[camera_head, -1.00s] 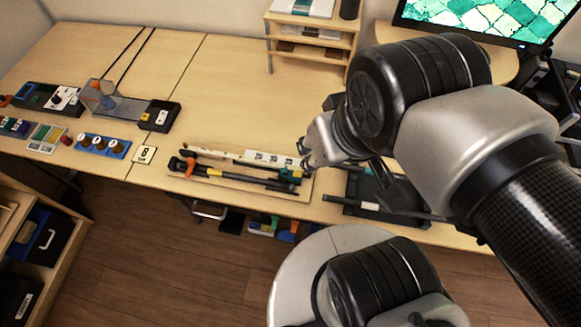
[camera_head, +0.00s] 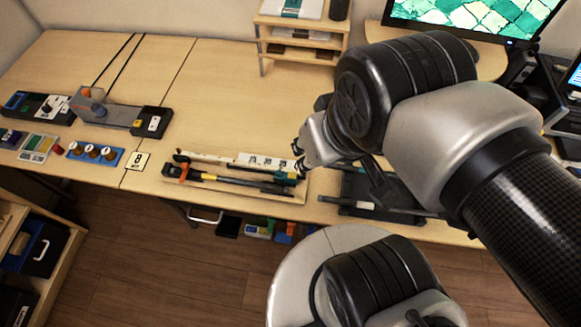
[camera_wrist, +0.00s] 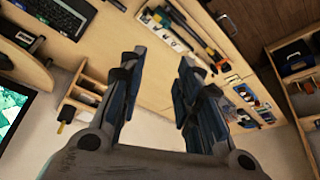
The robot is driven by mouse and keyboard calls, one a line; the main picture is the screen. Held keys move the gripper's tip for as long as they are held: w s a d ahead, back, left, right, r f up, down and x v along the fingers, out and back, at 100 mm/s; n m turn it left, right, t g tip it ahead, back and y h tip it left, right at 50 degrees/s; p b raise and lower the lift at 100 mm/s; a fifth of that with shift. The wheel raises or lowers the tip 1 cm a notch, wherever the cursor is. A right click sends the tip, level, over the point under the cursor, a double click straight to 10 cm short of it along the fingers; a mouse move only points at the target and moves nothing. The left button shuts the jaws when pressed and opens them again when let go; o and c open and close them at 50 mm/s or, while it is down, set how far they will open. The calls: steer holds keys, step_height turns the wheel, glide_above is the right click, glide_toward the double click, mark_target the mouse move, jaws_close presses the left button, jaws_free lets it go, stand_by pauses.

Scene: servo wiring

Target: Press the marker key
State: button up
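No key in view can be read as the marker key. A black box (camera_head: 151,121) with a white and a yellow key on its top stands at the left of the table, at the right end of a grey clear-sided unit (camera_head: 105,114). My gripper (camera_head: 299,158) is far to the right of that box, above the right end of a wooden tool tray (camera_head: 215,187). In the wrist view my gripper (camera_wrist: 160,68) has its two dark fingers well apart, with nothing between them.
A blue block with brown knobs (camera_head: 97,154) and a card marked 8 (camera_head: 136,161) lie near the table's front edge. A wooden shelf (camera_head: 298,42) stands at the back. The table's middle is clear. A keyboard (camera_wrist: 62,14) shows in the wrist view.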

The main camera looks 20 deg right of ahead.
steer(key=w+d+h+p, duration=0.1)
steer(key=w+d, duration=0.1)
steer(key=w, duration=0.1)
steer(key=w+d+n+h+p, duration=0.1)
steer(key=w+d, duration=0.1)
steer(key=d, duration=0.1)
steer(key=w+d+r+h+p, duration=0.1)
steer(key=w+d+p, duration=0.1)
steer(key=w+d, duration=0.1)
steer(key=shift+w, duration=0.35)
jaws_close()
steer(key=w+d+f+n+p, duration=0.3)
steer(key=w+f+n+p, duration=0.35)
steer(key=w, duration=0.35)
steer(key=s+a+f+n+g+y+p, duration=0.1)
steer(key=s+a+f+n+y+p, duration=0.1)
steer(key=f, duration=0.5)
steer(key=s+a+f+n+g+y+p, duration=0.2)
steer(key=a+f+y, duration=0.2)
steer(key=f, duration=0.3)
steer(key=shift+s+a, duration=0.3)
steer(key=shift+a, duration=0.55)
steer(key=shift+n, duration=0.25)
